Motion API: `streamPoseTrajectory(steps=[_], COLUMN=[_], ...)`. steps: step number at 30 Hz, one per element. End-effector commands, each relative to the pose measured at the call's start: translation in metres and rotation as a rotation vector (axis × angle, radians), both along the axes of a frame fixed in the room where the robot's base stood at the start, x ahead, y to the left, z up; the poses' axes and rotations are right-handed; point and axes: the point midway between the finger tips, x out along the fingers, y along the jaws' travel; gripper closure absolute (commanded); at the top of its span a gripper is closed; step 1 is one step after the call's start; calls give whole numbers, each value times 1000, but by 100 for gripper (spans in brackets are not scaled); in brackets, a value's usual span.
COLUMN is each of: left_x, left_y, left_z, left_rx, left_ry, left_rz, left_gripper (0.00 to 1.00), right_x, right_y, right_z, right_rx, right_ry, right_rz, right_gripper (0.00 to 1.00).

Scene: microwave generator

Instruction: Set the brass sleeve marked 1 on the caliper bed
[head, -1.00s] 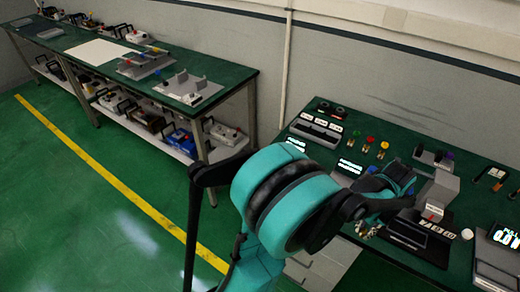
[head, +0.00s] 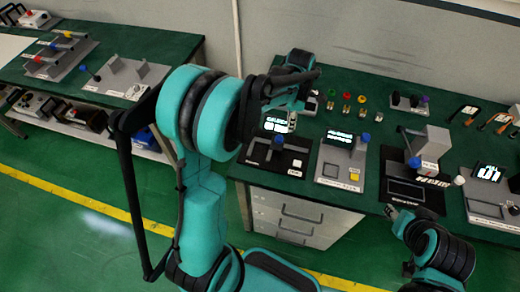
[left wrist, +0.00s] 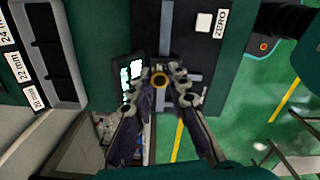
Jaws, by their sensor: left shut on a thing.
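My left gripper (left wrist: 164,78) is shut on a brass sleeve (left wrist: 158,81), which shows as a ring between the fingertips in the left wrist view. Its mark cannot be read. In that view the sleeve is over a dark device with a grey caliper bed (left wrist: 195,62) and a white button labelled ZERO (left wrist: 204,22); whether it touches the bed cannot be told. In the head view the left gripper (head: 291,122) points down above the caliper device (head: 262,155) at the bench's front left. My right gripper (head: 391,211) is low at the front edge, its opening unclear.
Small brass pieces with coloured tops, one red (head: 346,96), stand behind. A grey device with a yellow button (head: 355,177) and a black device with a grey block (head: 436,145) stand to the right. A labelled tray (left wrist: 50,50) lies beside the caliper.

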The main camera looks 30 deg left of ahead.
Motion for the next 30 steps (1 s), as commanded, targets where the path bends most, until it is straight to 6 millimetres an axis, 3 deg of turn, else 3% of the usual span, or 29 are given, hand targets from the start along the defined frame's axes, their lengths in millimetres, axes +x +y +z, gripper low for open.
streamPoseTrajectory(steps=[4,10,22,30], left_x=[8,5,-63,-80], left_y=[4,12,66,79], left_z=[7,3,-51,-65], left_rx=[0,0,0,0], left_ry=[0,-1,-1,-1], left_rz=[252,382,387,381], left_gripper=[100,100,100,100], right_x=[0,0,0,0], right_y=[0,0,0,0], right_z=[6,5,-18,-23], right_rx=[0,0,0,0], right_ry=[0,0,0,0], right_rz=[0,0,0,0], right_gripper=[60,60,60,60])
